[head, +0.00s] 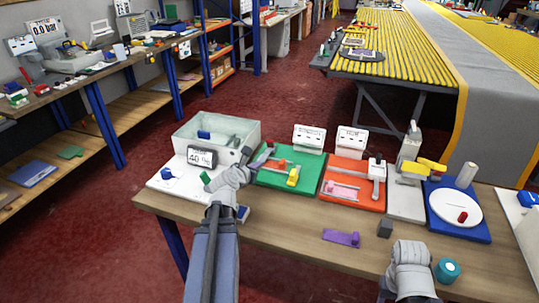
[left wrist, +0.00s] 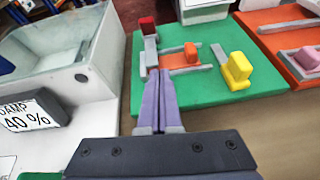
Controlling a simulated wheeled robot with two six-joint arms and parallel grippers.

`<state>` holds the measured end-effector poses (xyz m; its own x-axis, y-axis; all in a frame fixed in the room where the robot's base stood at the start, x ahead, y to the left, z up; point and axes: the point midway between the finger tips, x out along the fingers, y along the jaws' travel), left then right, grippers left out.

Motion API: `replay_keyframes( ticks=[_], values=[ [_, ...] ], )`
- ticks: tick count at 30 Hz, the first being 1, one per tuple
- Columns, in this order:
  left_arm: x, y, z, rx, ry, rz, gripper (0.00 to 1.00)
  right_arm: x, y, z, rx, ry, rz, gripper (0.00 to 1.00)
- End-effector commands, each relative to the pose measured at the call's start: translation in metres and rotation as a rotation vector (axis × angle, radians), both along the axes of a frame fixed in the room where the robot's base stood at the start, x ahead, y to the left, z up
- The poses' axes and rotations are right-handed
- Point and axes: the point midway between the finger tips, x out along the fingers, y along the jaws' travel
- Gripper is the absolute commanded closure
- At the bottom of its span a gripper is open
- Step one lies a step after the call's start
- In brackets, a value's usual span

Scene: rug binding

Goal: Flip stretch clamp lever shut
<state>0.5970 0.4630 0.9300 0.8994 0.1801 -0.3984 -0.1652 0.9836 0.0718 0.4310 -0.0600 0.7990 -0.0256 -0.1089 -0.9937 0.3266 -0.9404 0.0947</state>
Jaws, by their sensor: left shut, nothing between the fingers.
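A green board (head: 290,172) carries the clamp fixture, with an orange block (left wrist: 191,50) on a grey rail and a yellow block (left wrist: 238,70) at its right. A grey upright lever with a red tip (left wrist: 148,25) stands at the board's left side; I take it for the clamp lever. My left gripper (head: 262,160) is shut and empty at the board's left edge. In the left wrist view its fingertips lie just below the lever's base; I cannot tell whether they touch. Of my right arm only a pale wrist part shows at the lower right.
A clear-walled tub (head: 215,132) and a "40 %" display (head: 202,157) stand left of the board. An orange board (head: 352,182) lies to its right, then a blue board with a white disc (head: 457,208). A purple piece (head: 341,237) and dark cube (head: 385,228) lie in front.

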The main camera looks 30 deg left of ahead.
Motion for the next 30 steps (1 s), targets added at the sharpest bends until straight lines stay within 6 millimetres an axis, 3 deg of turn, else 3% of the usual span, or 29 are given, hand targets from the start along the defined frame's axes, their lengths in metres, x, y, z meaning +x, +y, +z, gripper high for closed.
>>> replay_keyframes(
  ticks=[1, 6, 18, 23, 30],
  values=[
    [-0.007, 0.004, -0.004, -0.021, -0.027, 0.027, 1.0, 0.0, 0.0, -0.009, 0.0, 0.0, 0.0, 0.5],
    [-0.012, 0.011, 0.0, -0.057, -0.072, 0.067, 1.0, 0.0, 0.0, -0.012, 0.0, 0.0, 0.0, 0.5],
    [-0.009, 0.012, 0.0, -0.059, -0.075, 0.068, 1.0, 0.0, 0.0, -0.012, 0.0, 0.0, 0.0, 0.5],
    [0.009, 0.018, -0.008, -0.058, -0.074, 0.067, 1.0, 0.0, 0.0, -0.021, 0.0, 0.0, 0.0, 0.5],
    [0.054, 0.028, -0.026, -0.058, -0.074, 0.066, 1.0, 0.0, 0.0, -0.038, 0.0, 0.0, 0.0, 0.5]
  ],
)
